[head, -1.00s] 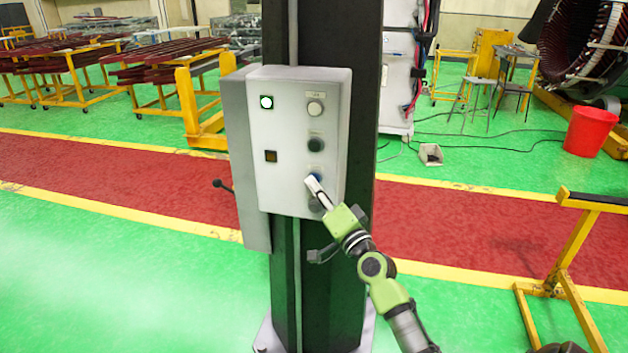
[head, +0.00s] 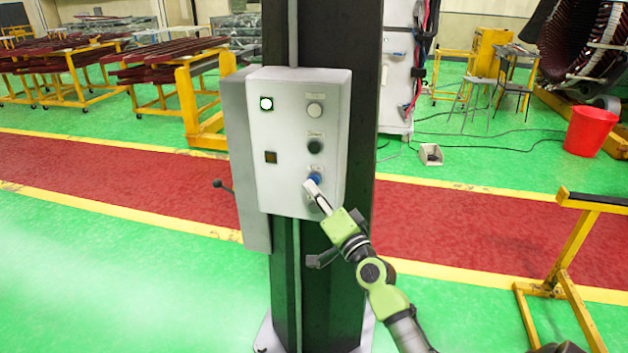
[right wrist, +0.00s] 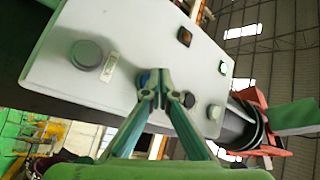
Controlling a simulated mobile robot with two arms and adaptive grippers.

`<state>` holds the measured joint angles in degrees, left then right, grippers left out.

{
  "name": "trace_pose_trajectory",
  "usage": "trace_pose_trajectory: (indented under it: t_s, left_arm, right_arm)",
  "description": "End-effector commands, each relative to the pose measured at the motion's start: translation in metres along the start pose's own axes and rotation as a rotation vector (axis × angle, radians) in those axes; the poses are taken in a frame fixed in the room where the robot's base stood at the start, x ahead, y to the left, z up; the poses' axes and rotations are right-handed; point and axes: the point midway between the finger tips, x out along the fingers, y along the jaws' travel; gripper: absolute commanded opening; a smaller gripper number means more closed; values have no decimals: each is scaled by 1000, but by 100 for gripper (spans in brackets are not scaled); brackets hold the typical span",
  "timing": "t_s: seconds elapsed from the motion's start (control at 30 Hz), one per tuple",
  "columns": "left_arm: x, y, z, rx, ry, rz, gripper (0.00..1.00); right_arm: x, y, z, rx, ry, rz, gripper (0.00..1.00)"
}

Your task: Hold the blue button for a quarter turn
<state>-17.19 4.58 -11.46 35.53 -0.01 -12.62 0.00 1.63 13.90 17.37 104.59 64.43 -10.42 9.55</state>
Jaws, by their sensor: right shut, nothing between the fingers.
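The blue button (head: 315,178) sits low in the right column of a grey control box (head: 282,185). My right gripper (head: 309,184) is shut and empty, its fingertips at the button's lower left edge in the head view. In the right wrist view the shut fingertips (right wrist: 161,84) cover part of the blue button (right wrist: 145,77). I cannot tell whether they touch it. A big dark red ring, the stator (head: 585,50), stands at the far right back, partly cut off by the frame. My left gripper is not in view.
The box hangs on a dark column (head: 355,110). A white button (head: 314,110) and a dark button (head: 315,146) are above the blue one. A green lamp (head: 266,104) is lit.

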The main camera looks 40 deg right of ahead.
Motion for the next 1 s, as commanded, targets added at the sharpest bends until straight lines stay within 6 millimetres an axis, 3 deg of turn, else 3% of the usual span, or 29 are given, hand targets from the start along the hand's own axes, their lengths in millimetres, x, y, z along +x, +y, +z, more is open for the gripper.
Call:
trace_pose_trajectory:
  t_s: [0.43,1.0]
  left_arm:
    - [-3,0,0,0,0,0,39]
    - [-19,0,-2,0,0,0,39]
  right_arm:
    - [-5,-4,4,1,-2,0,0]
    - [-38,-28,28,1,-1,0,0]
